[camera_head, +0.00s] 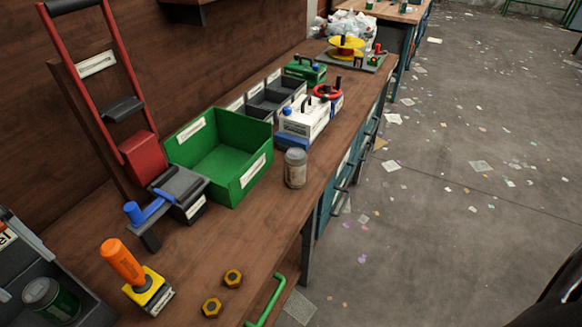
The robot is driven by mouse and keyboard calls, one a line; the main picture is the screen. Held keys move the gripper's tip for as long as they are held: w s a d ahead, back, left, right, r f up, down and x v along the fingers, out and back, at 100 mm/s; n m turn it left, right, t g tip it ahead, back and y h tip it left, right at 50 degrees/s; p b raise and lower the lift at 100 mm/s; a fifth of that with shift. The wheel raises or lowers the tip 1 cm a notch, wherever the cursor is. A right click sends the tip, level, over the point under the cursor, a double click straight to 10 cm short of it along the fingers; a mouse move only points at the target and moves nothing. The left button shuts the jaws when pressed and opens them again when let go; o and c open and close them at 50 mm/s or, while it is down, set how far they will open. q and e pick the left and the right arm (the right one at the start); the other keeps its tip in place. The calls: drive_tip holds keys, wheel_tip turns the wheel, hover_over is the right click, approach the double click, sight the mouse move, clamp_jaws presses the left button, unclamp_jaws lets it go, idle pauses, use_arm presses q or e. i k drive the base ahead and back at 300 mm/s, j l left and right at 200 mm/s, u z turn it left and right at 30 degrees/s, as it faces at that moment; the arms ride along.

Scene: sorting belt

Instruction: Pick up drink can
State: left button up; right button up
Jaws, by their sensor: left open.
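A grey drink can (295,168) stands upright on the wooden bench (240,225), near its front edge and just right of the green bin. A second can, dark green with a grey top (50,300), is at the bottom left, inside a dark container (85,305). I cannot make out either gripper's fingers in the head view. No gripper shows at or near the grey can.
The open green bin (243,187) is left of the grey can. A white toolbox (303,118) stands behind it. A blue-handled tool (150,212), an orange-handled tool (122,262) and yellow nuts (233,278) are nearer. Bench around the can's front is clear.

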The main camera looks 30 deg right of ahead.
sight(296, 169)
drive_tip(key=i+l, duration=0.1)
drive_tip(key=l, duration=0.35)
drive_tip(key=i+l, duration=0.15)
drive_tip(key=l, duration=0.3)
drive_tip(key=i+l, duration=0.1)
drive_tip(key=l, duration=0.4)
drive_tip(key=i+l, duration=0.15)
drive_tip(key=l, duration=0.3)
drive_tip(key=i+l, duration=0.1)
drive_tip(key=l, duration=0.35)
drive_tip(key=u, duration=0.05)
